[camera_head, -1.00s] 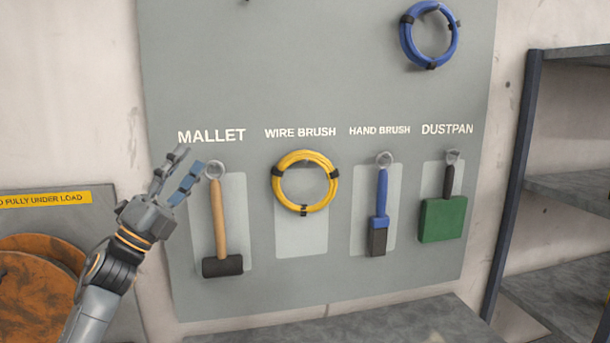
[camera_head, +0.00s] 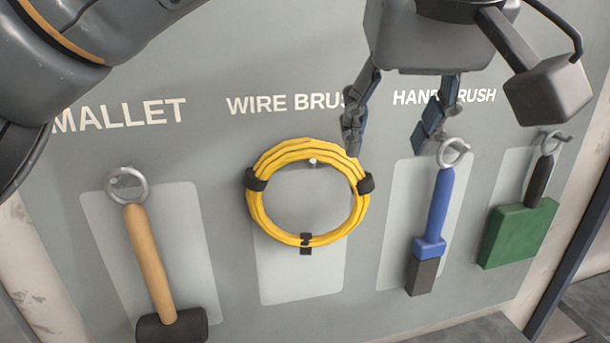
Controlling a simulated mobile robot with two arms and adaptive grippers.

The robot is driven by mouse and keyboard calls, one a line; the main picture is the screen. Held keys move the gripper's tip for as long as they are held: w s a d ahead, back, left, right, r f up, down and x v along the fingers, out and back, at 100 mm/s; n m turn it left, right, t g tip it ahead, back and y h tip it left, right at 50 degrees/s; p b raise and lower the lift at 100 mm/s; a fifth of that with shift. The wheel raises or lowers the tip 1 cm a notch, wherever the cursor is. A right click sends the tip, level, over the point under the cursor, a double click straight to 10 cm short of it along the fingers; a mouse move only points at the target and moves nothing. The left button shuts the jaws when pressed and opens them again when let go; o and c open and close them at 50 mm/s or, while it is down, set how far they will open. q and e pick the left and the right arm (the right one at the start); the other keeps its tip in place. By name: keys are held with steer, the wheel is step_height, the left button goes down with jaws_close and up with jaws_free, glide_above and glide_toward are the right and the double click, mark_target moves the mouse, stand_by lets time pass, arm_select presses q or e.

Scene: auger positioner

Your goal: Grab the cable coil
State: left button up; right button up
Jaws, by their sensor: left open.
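The yellow cable coil (camera_head: 266,217) hangs on a peg under the WIRE BRUSH label on the grey tool board. It is a round loop with dark ties at both sides and the bottom. My left gripper (camera_head: 390,144) is open and empty, with its fingers pointing down, above and right of the coil. Its left fingertip shows right by the coil's upper right edge; I cannot tell whether they touch. Its right finger is near the top of the hand brush (camera_head: 437,205). My right gripper is not in view.
A mallet (camera_head: 150,255) hangs left of the coil. A green dustpan (camera_head: 518,232) hangs at the far right. The grey board (camera_head: 225,175) is bare between the mallet and the coil. My own arm covers the upper left.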

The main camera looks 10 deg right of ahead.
mark_target(364, 196)
arm_select(q)
steer(key=x, duration=0.3)
steer(key=p+x, duration=0.1)
steer(key=x, duration=0.3)
steer(key=shift+a+f, duration=0.2)
steer(key=shift+f, duration=0.05)
steer(key=shift+w+f, duration=0.1)
steer(key=shift+f, duration=0.1)
steer(key=shift+w+f+p, duration=0.35)
steer(key=shift+f+p, duration=0.25)
steer(key=shift+p, duration=0.15)
steer(key=p+x, duration=0.1)
steer(key=x, duration=0.2)
steer(key=shift+w+f, duration=0.1)
steer(key=shift+f, duration=0.05)
steer(key=shift+w+f, duration=0.15)
arm_select(e)
steer(key=r, duration=0.1)
steer(key=s+r, duration=0.1)
steer(key=r, duration=0.1)
steer(key=shift+s+r, duration=0.15)
steer(key=shift+r, duration=0.1)
